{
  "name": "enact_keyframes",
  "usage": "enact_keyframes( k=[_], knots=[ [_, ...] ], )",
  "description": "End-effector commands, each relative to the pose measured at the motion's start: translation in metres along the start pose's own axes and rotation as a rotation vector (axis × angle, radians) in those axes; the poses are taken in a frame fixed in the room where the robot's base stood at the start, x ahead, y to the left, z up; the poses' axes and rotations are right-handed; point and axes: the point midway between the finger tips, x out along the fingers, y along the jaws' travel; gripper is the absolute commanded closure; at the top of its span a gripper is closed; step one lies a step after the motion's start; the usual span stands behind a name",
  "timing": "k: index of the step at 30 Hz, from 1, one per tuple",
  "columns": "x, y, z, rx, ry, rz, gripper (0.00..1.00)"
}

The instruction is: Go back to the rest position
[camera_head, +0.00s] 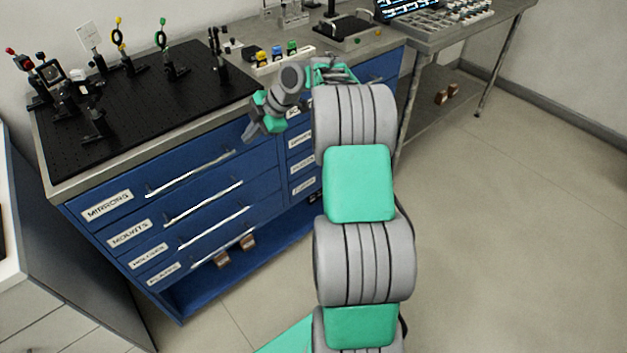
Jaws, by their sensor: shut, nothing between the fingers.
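My gripper (252,133) is at the front edge of the bench, in front of the blue drawer cabinet (205,187). It is small in view and points down and to the left. It is shut and holds nothing. The green and grey links of my arm rise through the middle of the view and bend left to it. They hide part of the cabinet's right side and the bench edge behind.
A black optical breadboard (150,130) with several mounted optics covers the bench's left part. Blue, yellow and green-capped items (277,53) stand behind my gripper. A side table (470,40) holds a tray and a screen (405,8). The floor (520,200) at right is clear.

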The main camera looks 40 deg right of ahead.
Motion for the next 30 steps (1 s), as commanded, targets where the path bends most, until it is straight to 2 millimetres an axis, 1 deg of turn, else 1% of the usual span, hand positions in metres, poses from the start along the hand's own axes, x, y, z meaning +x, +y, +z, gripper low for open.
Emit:
enact_keyframes(
  k=[1,3,4,6,9,12,16,20,22,23,24,26,27,29,30],
  knots=[
    [-0.001,-0.010,0.005,0.003,-0.003,0.002,1.00],
    [-0.006,-0.022,0.006,0.004,-0.004,-0.001,1.00],
    [-0.023,-0.017,0.005,0.005,-0.006,0.003,1.00],
    [-0.046,-0.016,0.005,0.007,-0.007,0.001,1.00],
    [-0.072,-0.017,0.005,0.007,-0.006,-0.001,1.00],
    [-0.093,-0.017,0.005,0.008,-0.006,-0.003,1.00],
    [-0.107,-0.018,0.005,0.008,-0.004,-0.005,1.00],
    [-0.111,-0.018,0.002,0.016,-0.006,-0.008,1.00],
    [-0.112,-0.015,-0.015,0.061,-0.018,-0.014,1.00],
    [-0.112,-0.015,-0.027,0.101,-0.028,-0.017,1.00],
    [-0.113,-0.016,-0.047,0.173,-0.048,-0.024,1.00],
    [-0.115,-0.024,-0.085,0.323,-0.091,-0.031,1.00],
    [-0.117,-0.035,-0.110,0.442,-0.128,-0.032,1.00],
    [-0.120,-0.060,-0.145,0.631,-0.192,-0.025,1.00],
    [-0.123,-0.083,-0.163,0.757,-0.236,-0.014,1.00]
  ],
)
